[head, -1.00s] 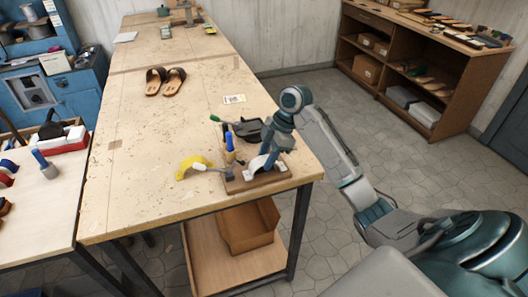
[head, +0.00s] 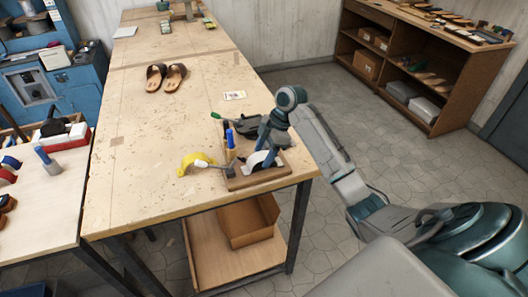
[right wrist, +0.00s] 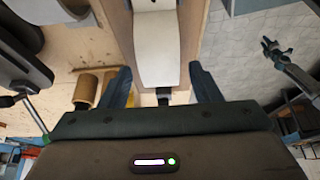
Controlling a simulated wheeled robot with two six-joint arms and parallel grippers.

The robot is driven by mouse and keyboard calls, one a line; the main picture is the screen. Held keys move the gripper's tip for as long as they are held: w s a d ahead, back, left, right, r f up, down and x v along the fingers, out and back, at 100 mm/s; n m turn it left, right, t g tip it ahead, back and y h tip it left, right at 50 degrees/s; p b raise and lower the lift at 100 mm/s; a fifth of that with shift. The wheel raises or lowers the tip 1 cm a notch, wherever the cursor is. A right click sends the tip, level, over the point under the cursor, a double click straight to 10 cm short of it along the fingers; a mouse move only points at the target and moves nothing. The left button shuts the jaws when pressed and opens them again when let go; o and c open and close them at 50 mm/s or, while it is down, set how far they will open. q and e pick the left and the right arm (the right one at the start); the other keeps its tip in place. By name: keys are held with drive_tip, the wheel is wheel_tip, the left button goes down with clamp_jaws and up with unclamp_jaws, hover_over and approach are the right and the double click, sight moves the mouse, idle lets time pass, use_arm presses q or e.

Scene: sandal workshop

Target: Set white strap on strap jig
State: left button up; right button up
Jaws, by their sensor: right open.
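The white strap (head: 258,159) sits as a curved band on the wooden strap jig (head: 240,183) at the near right corner of the table. In the right wrist view the white strap (right wrist: 157,48) lies over the jig's wooden block, just ahead of my fingers. My right gripper (right wrist: 161,86) is open there, one finger to each side of the strap's near end, with gaps showing. In the head view my right gripper (head: 267,140) hangs over the jig and hides part of it. My left gripper does not show in the head view.
A yellow item (head: 191,163) and a blue-handled tool (head: 229,138) are left of the gripper. A dark tool with a green end (head: 232,120) lies behind. Sandals (head: 166,77) and a card (head: 234,95) stand farther back. The table's middle left is clear.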

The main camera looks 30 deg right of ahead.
drive_tip(key=shift+r, duration=0.1)
drive_tip(key=b+v, duration=0.2)
drive_tip(key=v, duration=0.2)
drive_tip(key=shift+d+r, duration=0.25)
drive_tip(key=p+v, duration=0.4)
drive_tip(key=v, duration=0.3)
drive_tip(key=shift+r, duration=0.3)
drive_tip(key=shift+f, duration=0.1)
